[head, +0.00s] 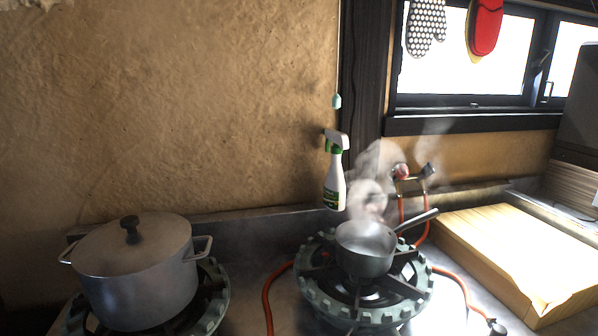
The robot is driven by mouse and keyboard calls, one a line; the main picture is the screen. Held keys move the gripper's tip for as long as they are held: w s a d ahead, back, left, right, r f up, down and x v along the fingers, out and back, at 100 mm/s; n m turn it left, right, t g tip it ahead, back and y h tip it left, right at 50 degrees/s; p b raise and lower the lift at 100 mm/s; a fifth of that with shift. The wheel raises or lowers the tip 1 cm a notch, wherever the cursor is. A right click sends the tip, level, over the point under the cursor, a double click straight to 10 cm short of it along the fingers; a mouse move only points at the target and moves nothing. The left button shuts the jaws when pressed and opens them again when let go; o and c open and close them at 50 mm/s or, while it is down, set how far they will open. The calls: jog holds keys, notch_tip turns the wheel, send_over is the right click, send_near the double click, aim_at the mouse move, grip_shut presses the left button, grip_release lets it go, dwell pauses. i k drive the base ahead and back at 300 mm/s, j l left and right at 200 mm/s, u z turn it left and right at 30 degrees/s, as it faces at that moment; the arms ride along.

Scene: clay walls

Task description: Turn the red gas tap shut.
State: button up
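A small tap fitting stands low against the wall behind the right burner, with a red tap handle (401,171) on its left and a dark tap handle (429,170) on its right. Orange-red hoses run down from it. Steam partly veils the red handle, so I cannot tell its exact turn. My gripper is not in view.
A steaming saucepan (365,249) sits on the right burner (317,293), its handle pointing up right towards the hoses. A lidded pot (140,275) stands on the left burner. A spray bottle (334,180) is by the wall. A wooden board (515,245) lies at right.

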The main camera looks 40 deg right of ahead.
aim_at(399, 174)
jog(key=z, duration=1.3)
jog(key=u, duration=1.5)
jog(key=z, duration=1.45)
jog(key=j+z, duration=0.2)
jog(key=k+l, duration=0.05)
